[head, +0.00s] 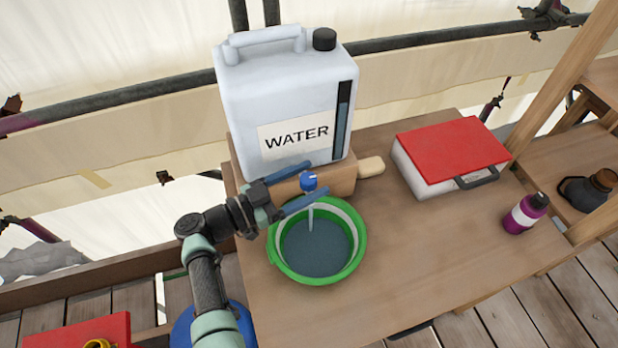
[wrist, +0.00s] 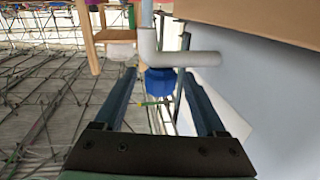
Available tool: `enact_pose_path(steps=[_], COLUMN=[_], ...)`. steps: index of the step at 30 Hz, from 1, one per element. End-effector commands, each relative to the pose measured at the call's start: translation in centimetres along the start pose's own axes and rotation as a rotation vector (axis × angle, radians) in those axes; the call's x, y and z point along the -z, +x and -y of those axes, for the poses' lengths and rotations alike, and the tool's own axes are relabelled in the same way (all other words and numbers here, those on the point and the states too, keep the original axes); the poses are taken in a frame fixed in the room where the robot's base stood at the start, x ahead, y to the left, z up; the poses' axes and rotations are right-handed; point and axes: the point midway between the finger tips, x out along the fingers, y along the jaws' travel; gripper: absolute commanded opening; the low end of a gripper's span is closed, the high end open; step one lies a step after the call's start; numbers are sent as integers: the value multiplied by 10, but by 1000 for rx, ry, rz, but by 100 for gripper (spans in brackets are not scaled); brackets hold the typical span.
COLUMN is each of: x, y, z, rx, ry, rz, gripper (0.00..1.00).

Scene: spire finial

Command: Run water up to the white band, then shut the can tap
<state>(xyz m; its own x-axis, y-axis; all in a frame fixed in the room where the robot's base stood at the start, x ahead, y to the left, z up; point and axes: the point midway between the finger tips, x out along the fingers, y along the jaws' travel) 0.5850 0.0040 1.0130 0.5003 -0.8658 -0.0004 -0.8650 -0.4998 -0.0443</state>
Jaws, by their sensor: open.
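The white water can (head: 283,92) stands on a wooden block at the back of the table. Its blue tap (head: 309,182) is in front of the block, and a thin stream of water (head: 310,218) falls from it. The green bucket (head: 356,262) is below, with dark water (head: 316,250) inside. A pale band (head: 347,221) rings its inner wall; the water surface lies close to its lower edge. My gripper (head: 317,179) is open, with its two blue fingers on either side of the tap. In the wrist view the blue tap handle (wrist: 160,82) sits between the fingers, under a white pipe (wrist: 180,58).
A red-lidded white case (head: 452,150) stands right of the can. A purple bottle (head: 526,213) stands at the table's right edge. The table front, right of the bucket, is clear. A scaffold rail (head: 440,42) runs behind.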

Motion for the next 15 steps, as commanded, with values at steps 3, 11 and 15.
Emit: enact_pose_path(steps=[3, 11, 15], x=[-1, -2, -2], y=[-20, -78, -103], z=[1, 1, 0], rx=[5, 4, 3], ry=[1, 2, 1], rz=[1, 1, 1], gripper=[73, 73, 73])
